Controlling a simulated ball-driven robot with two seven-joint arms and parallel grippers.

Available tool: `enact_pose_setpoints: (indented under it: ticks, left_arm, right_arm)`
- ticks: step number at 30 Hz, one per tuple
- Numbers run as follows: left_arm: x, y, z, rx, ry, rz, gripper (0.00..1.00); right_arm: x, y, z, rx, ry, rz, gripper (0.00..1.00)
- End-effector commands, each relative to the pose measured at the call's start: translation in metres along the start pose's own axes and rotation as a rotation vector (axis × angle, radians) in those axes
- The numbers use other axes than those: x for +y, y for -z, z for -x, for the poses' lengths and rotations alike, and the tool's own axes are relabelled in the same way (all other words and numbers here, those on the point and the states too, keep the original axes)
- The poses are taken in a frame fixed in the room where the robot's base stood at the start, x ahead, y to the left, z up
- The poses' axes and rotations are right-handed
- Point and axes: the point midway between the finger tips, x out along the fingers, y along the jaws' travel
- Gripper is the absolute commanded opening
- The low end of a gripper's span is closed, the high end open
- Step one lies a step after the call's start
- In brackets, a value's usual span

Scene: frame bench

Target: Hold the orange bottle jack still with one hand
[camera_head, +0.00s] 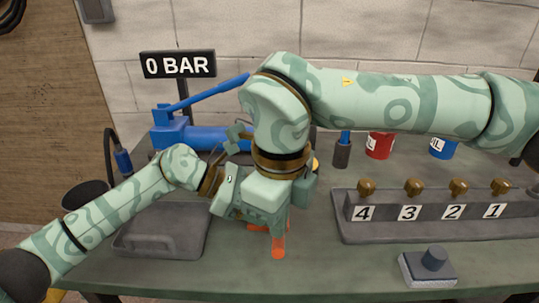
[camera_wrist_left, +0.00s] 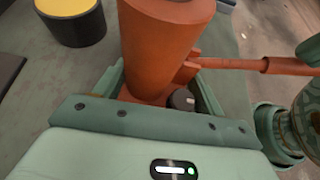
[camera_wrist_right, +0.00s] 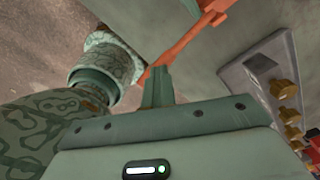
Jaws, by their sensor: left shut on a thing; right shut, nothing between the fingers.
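The orange bottle jack (camera_wrist_left: 160,40) stands upright in the left wrist view. Its orange lever (camera_wrist_left: 290,66) sticks out to the right, beside a small dark knob. My left gripper (camera_wrist_left: 160,84) is shut around the lower part of the jack, a finger on each side. In the head view my arms hide most of the jack; only low orange parts (camera_head: 278,245) show. My right gripper (camera_wrist_right: 157,72) is shut and empty, its fingertips close to the orange lever (camera_wrist_right: 186,45) in the right wrist view. I cannot tell whether they touch it.
A grey tray (camera_head: 150,246) lies at the front left. A blue pump (camera_head: 172,134) stands behind, near a 0 BAR sign (camera_head: 178,64). A numbered block (camera_head: 440,232) with brass knobs is at right. A grey pad with a dark knob (camera_head: 434,258) lies in front of it.

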Motion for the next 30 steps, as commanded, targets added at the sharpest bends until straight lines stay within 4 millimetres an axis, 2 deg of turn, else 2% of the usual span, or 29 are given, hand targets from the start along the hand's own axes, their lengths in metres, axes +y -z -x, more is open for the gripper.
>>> enact_pose_setpoints:
  ticks: [14,26,30]
  left_arm:
    - [0.001,0.0,0.0,0.0,-0.002,-0.001,0.57]
    - [0.0,0.0,0.0,0.0,-0.001,-0.001,0.57]
    - [0.0,0.0,0.0,-0.001,-0.001,-0.001,0.57]
  right_arm:
    - [0.001,0.0,-0.001,0.002,-0.002,0.002,0.0]
    - [0.001,0.001,-0.041,0.002,-0.002,0.0,0.0]
    - [0.0,0.0,-0.04,0.0,0.001,0.0,0.0]
